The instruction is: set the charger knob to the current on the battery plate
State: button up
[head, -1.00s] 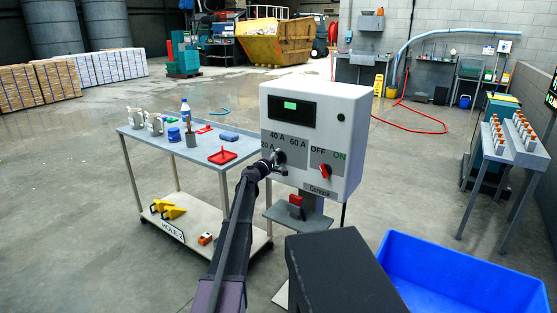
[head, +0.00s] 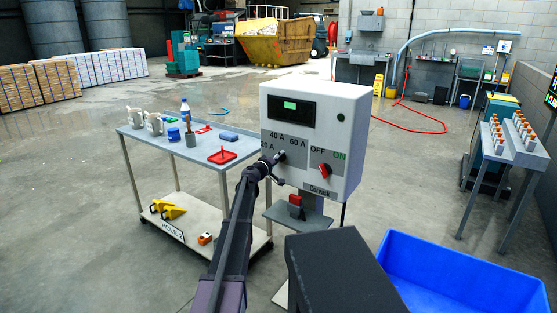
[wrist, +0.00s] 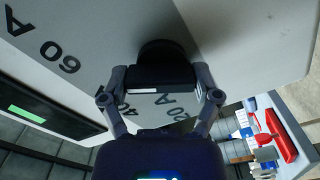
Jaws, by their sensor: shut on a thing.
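The charger (head: 350,133) is a light grey box with a dark screen showing a green patch. Its panel carries the marks 20 A, 40 A and 60 A. A red switch (head: 325,171) sits beside OFF and ON. My gripper (head: 276,160) is at the panel below the current marks, shut on the dark round knob (wrist: 160,50). In the wrist view the fingers sit on either side of the knob's bar, and the marks appear turned over. The knob's pointer direction cannot be made out. I cannot see a readable battery plate.
A grey cart (head: 202,149) with small items, including a red tray (head: 222,157), stands left of the charger. A blue bin (head: 470,275) is at the lower right. A bench with orange-topped items (head: 519,152) stands at the right. Open floor lies behind.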

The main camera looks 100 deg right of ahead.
jog(key=o, duration=1)
jog(key=shift+s, duration=0.1)
jog(key=shift+c, duration=0.2)
jog(key=v, duration=1.2)
